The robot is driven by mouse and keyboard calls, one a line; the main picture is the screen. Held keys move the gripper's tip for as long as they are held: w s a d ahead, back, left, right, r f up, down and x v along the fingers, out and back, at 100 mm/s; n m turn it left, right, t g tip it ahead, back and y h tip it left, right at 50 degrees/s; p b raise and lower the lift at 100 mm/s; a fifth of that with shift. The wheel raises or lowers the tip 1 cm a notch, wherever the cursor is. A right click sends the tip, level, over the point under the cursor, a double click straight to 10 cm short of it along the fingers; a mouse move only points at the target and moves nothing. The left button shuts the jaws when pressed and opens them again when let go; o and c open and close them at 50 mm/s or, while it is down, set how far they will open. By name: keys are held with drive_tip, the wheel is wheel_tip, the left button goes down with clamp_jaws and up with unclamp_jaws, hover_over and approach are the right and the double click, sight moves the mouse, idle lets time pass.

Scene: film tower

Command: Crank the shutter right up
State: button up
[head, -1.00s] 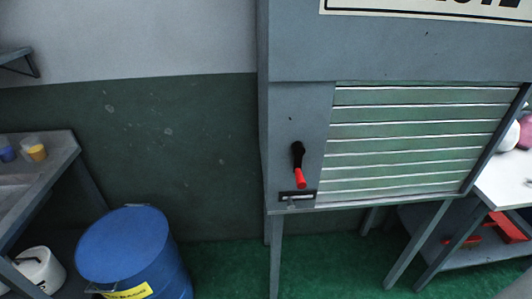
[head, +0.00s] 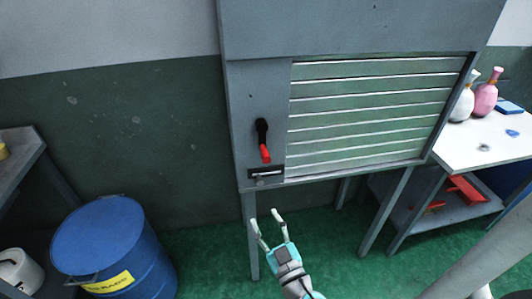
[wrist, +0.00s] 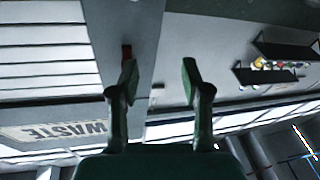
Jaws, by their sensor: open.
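The shutter (head: 370,112) is a panel of pale horizontal slats in a grey cabinet. Its slats cover the whole opening down to the bottom edge. The crank (head: 262,131) is a black arm on the panel left of the shutter, hanging down with a red handle (head: 265,153) at its lower end. My gripper (head: 264,217) is open and empty, below the crank and apart from it. In the wrist view my gripper (wrist: 159,72) has its fingers spread, with a small red part, likely the handle (wrist: 127,52), beyond the left fingertip.
A small dark plate with a light bar (head: 266,173) sits just below the crank. A blue barrel (head: 110,235) stands at the left. A white table (head: 480,150) with pink and white vases stands at the right. Green floor is open below the cabinet.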

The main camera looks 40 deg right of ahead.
sight(263, 146)
drive_tip(key=shift+w+d+r+m+t+h, duration=0.2)
drive_tip(key=shift+w+d+r+h, duration=0.4)
drive_tip(key=shift+w+d+r, duration=1.45)
drive_tip(key=shift+w+d+r+m+t+h, duration=0.2)
drive_tip(key=shift+w+d+r+h, duration=0.4)
drive_tip(key=shift+w+d+r, duration=1.4)
drive_tip(key=shift+w+d+r+m+t+h, duration=0.1)
drive_tip(key=shift+w+d+r+m+h, duration=0.35)
drive_tip(key=shift+w+d+r, duration=1.6)
drive_tip(key=shift+w+a+f, duration=0.3)
drive_tip(key=shift+a+f, duration=0.05)
drive_tip(key=shift+a, duration=0.05)
clamp_jaws()
